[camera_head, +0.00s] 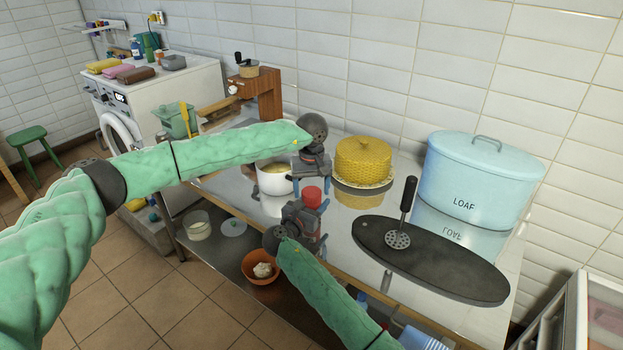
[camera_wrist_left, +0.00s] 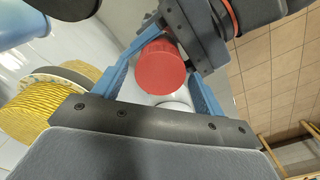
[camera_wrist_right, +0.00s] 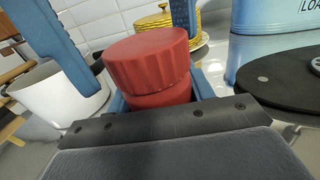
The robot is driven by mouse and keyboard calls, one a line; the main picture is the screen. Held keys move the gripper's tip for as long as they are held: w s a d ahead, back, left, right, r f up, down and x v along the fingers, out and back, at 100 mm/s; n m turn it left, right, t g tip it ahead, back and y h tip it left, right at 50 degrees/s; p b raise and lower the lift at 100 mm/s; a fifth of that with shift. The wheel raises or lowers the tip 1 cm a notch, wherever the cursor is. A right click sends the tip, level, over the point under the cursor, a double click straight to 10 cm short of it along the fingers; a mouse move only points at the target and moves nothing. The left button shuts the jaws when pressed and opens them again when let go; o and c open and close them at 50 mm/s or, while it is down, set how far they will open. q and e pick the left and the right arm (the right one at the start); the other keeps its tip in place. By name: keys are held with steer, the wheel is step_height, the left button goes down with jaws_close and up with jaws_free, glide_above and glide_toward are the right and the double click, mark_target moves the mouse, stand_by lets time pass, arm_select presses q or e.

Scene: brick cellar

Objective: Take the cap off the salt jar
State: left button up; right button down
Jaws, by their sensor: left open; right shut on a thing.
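The salt jar's ridged red cap (camera_head: 312,197) shows above my right gripper, near the front edge of the metal table. In the right wrist view the cap (camera_wrist_right: 148,60) sits on the red jar (camera_wrist_right: 163,94), which is upright between the fingers. My right gripper (camera_head: 310,217) is shut on the jar, hiding most of its body. My left gripper (camera_head: 310,184) is open, just behind and above the cap. In the left wrist view the cap (camera_wrist_left: 161,68) lies between its blue fingers. Whether they touch it cannot be told.
A white pot (camera_head: 272,181) stands left of the grippers. A yellow lidded dish (camera_head: 363,160) and a blue LOAF bin (camera_head: 478,178) stand behind and right. A dark oval board (camera_head: 440,264) holds a masher (camera_head: 400,230). An orange bowl (camera_head: 258,273) sits on the lower shelf.

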arm_select(q)
steer(key=shift+f, duration=0.4)
